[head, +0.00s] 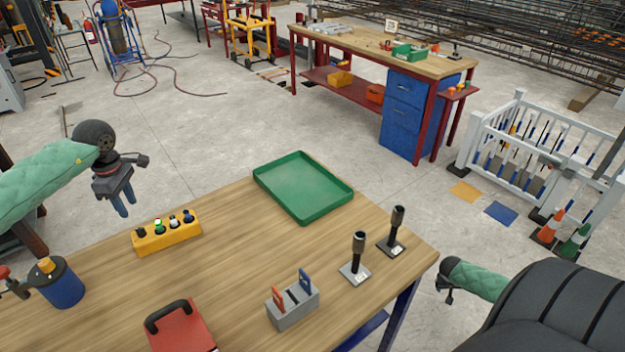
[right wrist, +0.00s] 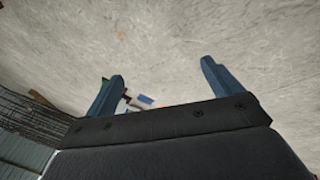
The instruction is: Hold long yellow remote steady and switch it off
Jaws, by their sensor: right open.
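The long yellow remote (head: 168,237) lies on the wooden table near its back left edge. Its top carries several knobs or buttons, dark, white and blue, and one shows a green spot. My left gripper (head: 124,208) hangs in the air just left of and above the remote, fingers pointing down and apart from it. Its two blue fingers look close together, and I cannot tell their gap. My right gripper is low beyond the table's right side in the head view (head: 447,292). In the right wrist view (right wrist: 162,78) its fingers are wide apart, with nothing between them.
The table (head: 235,255) also holds a green tray (head: 304,187), two black upright tools (head: 356,262) on small bases, a grey holder (head: 292,308), a red case (head: 182,330) and a blue canister (head: 60,285). Bare wood lies in front of the remote.

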